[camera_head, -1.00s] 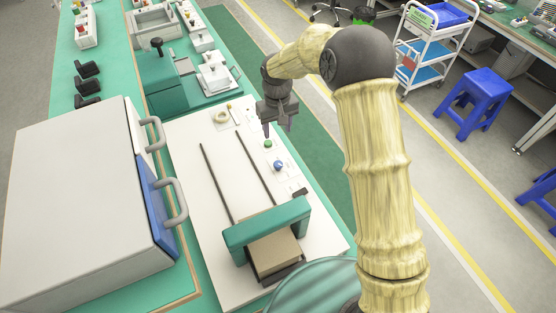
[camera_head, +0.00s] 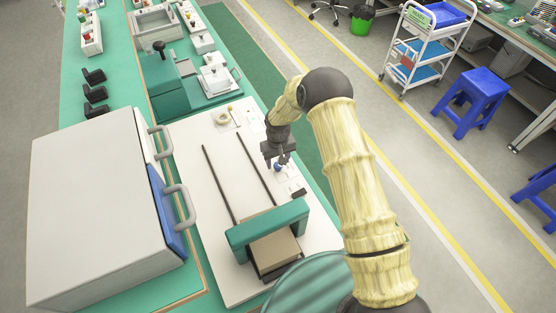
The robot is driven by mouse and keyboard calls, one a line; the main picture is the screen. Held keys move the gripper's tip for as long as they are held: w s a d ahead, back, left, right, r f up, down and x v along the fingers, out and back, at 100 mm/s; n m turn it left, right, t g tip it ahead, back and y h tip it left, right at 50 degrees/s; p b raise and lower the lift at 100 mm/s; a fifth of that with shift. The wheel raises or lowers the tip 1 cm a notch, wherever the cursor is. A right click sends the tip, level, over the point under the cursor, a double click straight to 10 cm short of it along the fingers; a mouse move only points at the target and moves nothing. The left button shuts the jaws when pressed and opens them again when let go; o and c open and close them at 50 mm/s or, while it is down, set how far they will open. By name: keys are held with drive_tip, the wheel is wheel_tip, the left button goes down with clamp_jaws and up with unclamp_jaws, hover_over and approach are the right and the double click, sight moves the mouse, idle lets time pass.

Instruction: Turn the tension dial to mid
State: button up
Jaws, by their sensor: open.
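The blue dial (camera_head: 278,167) sits on the right side of the white board (camera_head: 207,183), on a small pale plate. Its pointer and markings are too small to read. My gripper (camera_head: 277,162) is open and points down right over the dial, with its fingers at or just above it. The fingers partly cover the dial, and I cannot tell whether they touch it. The green button seen before is hidden behind my gripper.
Two dark rails (camera_head: 218,185) run along the board to a green bridge (camera_head: 268,228) over a brown box (camera_head: 271,252). A large white cabinet (camera_head: 95,205) with grey handles stands left. A cream ring (camera_head: 222,117) lies at the board's far end.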

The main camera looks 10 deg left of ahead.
drive_tip(key=shift+f, duration=0.8)
drive_tip(key=c, duration=1)
